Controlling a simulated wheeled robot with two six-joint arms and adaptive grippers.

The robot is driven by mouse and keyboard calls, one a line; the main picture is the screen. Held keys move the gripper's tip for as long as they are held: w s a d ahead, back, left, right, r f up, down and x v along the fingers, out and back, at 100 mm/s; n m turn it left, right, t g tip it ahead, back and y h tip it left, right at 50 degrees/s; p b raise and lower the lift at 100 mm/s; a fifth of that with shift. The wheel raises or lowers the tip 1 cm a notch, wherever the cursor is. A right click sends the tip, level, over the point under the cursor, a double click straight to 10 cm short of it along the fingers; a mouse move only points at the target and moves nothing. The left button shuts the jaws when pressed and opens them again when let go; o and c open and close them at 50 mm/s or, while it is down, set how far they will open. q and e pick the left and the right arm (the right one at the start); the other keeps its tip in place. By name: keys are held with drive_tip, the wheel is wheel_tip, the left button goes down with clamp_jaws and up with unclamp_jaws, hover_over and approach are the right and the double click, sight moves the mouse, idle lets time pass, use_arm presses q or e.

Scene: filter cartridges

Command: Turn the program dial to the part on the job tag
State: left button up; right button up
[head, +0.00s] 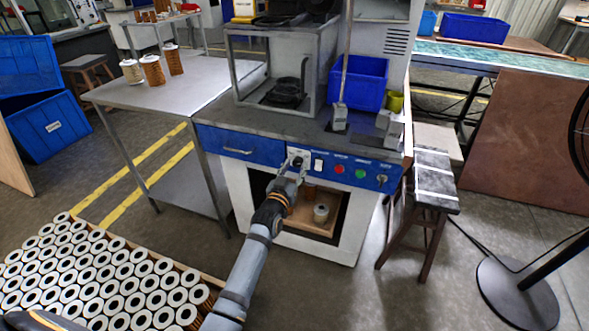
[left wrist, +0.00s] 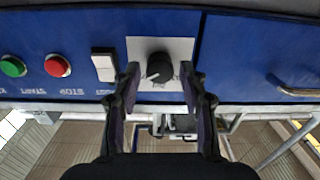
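The program dial (left wrist: 160,66) is a black round knob on a white plate (left wrist: 182,48) on the blue front panel. A pale mark on its face points to the lower left in the left wrist view. My left gripper (left wrist: 160,78) is open, with one finger on each side of the knob and a visible gap to both. In the head view my left gripper (head: 296,162) reaches the panel and mostly hides the dial. Lettering on the plate is too small to read. I cannot make out a job tag. My right gripper is not in view.
A white switch (left wrist: 104,64), a red button (left wrist: 57,66) and a green button (left wrist: 13,66) sit beside the dial. A drawer handle (head: 237,151) is on the other side. A lower shelf bay (head: 322,212) is open below. Filter cartridges (head: 95,270) fill a tray at lower left.

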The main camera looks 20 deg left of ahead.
use_arm(q)
clamp_jaws()
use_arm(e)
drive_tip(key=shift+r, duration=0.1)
